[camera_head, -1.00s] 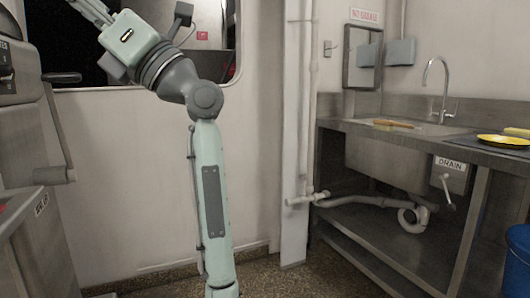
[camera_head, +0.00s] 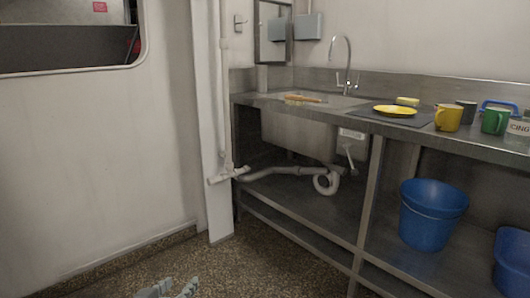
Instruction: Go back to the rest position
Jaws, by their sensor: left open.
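Only the pale tips of my left gripper (camera_head: 169,289) show, at the bottom edge of the head view, left of the middle. They are apart, with nothing seen between them, above the speckled floor. The rest of the left arm is below the picture. My right gripper is not in view.
Blue buckets (camera_head: 430,214) stand underneath. A white pipe (camera_head: 227,100) runs down the wall. The visible floor (camera_head: 215,265) before the counter is clear.

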